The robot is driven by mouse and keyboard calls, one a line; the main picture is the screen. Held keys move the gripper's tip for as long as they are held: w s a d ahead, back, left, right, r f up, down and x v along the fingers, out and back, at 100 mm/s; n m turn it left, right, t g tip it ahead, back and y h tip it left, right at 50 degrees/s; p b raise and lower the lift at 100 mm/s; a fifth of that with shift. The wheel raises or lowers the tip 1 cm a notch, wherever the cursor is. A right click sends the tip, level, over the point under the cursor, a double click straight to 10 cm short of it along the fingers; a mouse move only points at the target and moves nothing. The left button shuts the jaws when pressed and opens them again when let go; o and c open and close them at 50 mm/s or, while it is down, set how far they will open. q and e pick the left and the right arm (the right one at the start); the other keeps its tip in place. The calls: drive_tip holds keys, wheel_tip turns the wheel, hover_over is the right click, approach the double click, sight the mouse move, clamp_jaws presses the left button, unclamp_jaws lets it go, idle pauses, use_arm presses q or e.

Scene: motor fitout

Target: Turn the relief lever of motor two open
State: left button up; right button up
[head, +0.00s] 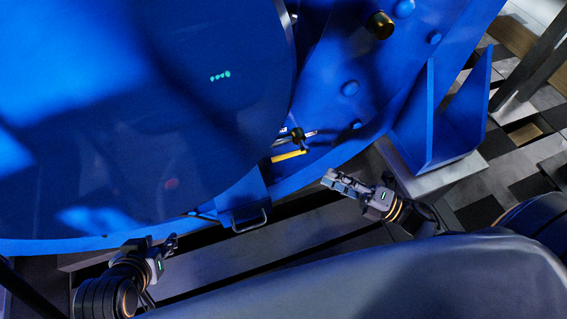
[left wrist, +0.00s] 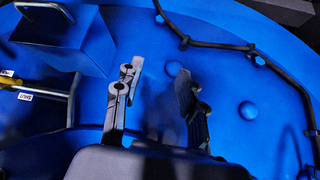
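The big blue motor housing (head: 150,110) fills the left of the head view, with several small green lights on its face. A yellow lever (head: 289,156) lies at its lower right edge, below a dark and brass fitting (head: 298,134).
A metal handle (head: 250,221) on a blue block sticks out below the lever. A blue bracket (head: 440,125) stands at the right, and a brass cylinder (head: 379,25) projects at the top. A black cable (left wrist: 225,45) runs across the blue surface in the left wrist view.

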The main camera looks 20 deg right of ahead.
sight(284, 155)
use_arm(q)
drive_tip(key=shift+w+d+r+t, duration=0.25)
drive_tip(key=shift+w+r+t, duration=0.2)
drive_tip(key=shift+w, duration=0.2)
drive_tip(key=shift+w+d+r+t, duration=0.2)
drive_tip(key=shift+w+r+t, duration=0.2)
drive_tip(key=shift+w, duration=0.2)
use_arm(e)
drive_tip(key=x, duration=1.3)
drive_tip(key=shift+w+a, duration=0.2)
drive_tip(key=shift+a, duration=0.15)
clamp_jaws()
